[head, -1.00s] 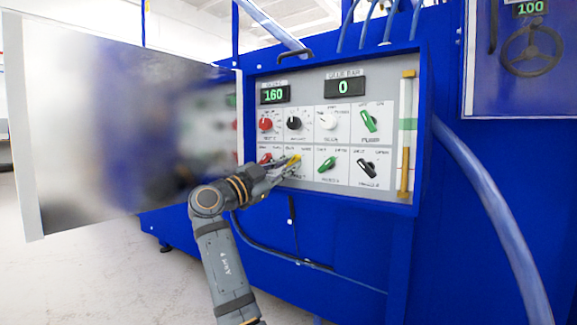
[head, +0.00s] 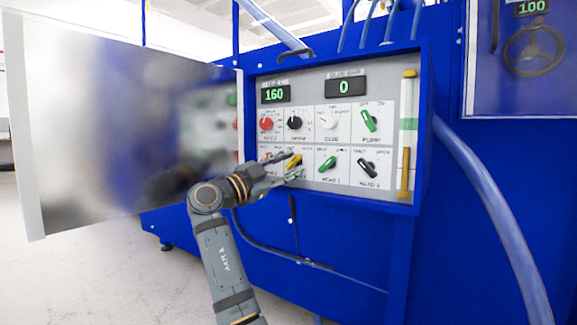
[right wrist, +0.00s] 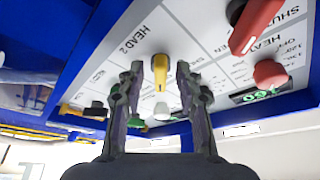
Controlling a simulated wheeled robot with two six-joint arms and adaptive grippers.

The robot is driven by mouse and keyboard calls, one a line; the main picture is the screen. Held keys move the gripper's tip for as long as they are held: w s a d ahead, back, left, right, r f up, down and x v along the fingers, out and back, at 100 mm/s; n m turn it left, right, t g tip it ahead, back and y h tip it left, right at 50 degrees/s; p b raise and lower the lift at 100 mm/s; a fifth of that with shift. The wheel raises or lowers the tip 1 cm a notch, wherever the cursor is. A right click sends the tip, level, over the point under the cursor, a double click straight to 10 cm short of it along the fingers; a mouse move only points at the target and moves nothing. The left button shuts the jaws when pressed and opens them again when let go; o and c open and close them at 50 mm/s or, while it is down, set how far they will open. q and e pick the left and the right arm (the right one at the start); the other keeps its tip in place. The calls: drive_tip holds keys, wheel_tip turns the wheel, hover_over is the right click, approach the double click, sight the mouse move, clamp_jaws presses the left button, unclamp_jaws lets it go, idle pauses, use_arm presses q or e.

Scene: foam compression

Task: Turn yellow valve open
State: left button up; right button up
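The yellow valve handle (head: 295,161) is on the lower row of the control panel, between a red handle and a green one. It slants up to the right in the head view. My right gripper (head: 288,167) is at the panel, with its fingers apart on either side of the yellow valve. In the right wrist view the yellow handle (right wrist: 160,72) sits between the two spread fingertips (right wrist: 160,82), with gaps visible on both sides. The red handle (head: 267,157) is partly hidden by my gripper. My left gripper is not in view.
A green handle (head: 328,163) and a black handle (head: 368,167) are to the right on the lower row. Several knobs are above, including a red one (head: 266,124). Displays read 160 (head: 274,94) and 0 (head: 344,88). An open metal door (head: 110,130) stands at the left.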

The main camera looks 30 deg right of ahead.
drive_tip(key=v, duration=1.2)
